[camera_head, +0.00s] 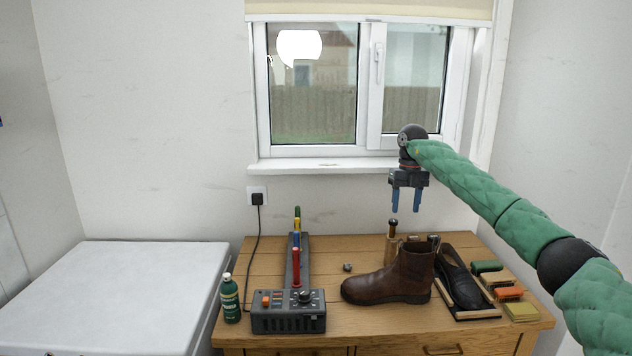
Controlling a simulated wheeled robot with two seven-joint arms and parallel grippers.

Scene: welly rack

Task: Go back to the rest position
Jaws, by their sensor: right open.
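My right gripper (406,200) hangs in front of the window sill, above the back of the wooden cabinet top. Its blue fingers point down, apart and with nothing between them. My right arm, in a green quilted cover, comes in from the right edge. A brown ankle boot (388,281) stands below it on the cabinet, toe to the left. A grey rack-like device (288,317) with upright coloured pegs stands left of the boot. My left gripper is not in view.
The wooden cabinet (350,332) also bears a green bottle (230,299), a black shoe (457,277) in a tray, and several brushes and sponges (508,294) at the right. A white chest (110,295) stands at left. The window (312,110) is behind.

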